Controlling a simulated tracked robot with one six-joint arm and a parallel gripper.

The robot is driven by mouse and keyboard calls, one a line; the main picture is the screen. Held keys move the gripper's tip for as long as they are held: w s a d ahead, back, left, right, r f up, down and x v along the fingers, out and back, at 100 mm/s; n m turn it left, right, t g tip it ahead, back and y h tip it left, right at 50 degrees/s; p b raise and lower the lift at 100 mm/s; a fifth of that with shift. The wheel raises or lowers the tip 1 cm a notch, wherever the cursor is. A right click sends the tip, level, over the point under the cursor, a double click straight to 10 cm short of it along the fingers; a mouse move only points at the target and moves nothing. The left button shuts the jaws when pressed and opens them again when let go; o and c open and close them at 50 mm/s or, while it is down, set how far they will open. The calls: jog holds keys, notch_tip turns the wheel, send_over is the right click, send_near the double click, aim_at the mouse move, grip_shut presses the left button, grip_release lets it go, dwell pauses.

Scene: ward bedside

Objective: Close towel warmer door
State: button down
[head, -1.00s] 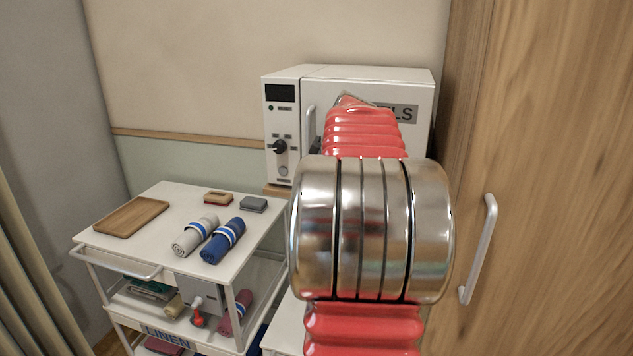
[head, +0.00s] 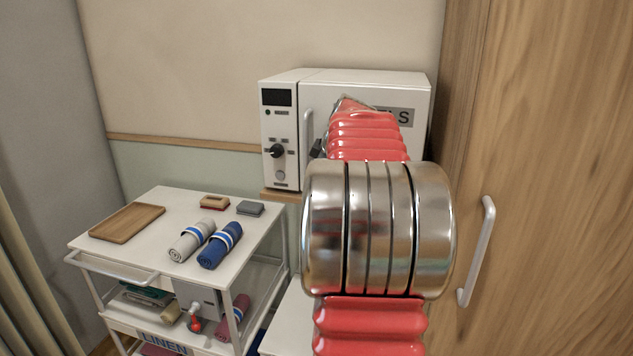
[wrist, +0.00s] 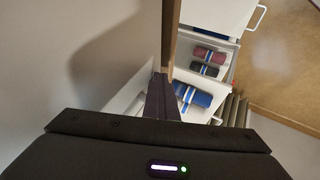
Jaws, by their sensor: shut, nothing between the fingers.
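The white towel warmer (head: 280,178) stands at the back centre in the head view, its dark display and knob on the left panel. Its door (head: 418,92) carries a grey label and a pale upright handle (head: 307,132) on its left side. The door looks flush or nearly so with the panel; I cannot tell whether a small gap is left. My red and steel arm covers much of the door. My gripper (wrist: 160,97) is shut and empty in the wrist view, beside a large pale surface. Whether it touches the door is hidden.
A white linen cart (head: 164,266) stands at the left with a wooden tray (head: 127,221), a grey rolled towel (head: 191,240) and a blue one (head: 220,245) on top. A wooden cabinet (head: 545,150) with a long handle (head: 478,250) closes off the right.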

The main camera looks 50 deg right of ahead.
jog(key=s+a+r, duration=0.6)
jog(key=s+r, duration=0.1)
jog(key=r, duration=0.1)
jog(key=shift+a, duration=0.25)
jog(key=shift+w, duration=0.1)
dwell(0.5)
jog(key=w+a+f+m+y, duration=0.1)
jog(key=a+f, duration=0.2)
jog(key=a, duration=1)
jog(key=w+a+f+m+y, duration=0.1)
jog(key=a+f, duration=0.3)
jog(key=a, duration=0.9)
jog(key=s+a+f+m, duration=0.1)
jog(key=s+a+f, duration=0.4)
jog(key=a, duration=0.3)
jog(key=s+a+f+m+g+y, duration=0.1)
jog(key=s+a+f, duration=0.5)
jog(key=a, duration=0.2)
jog(key=shift+a, duration=0.35)
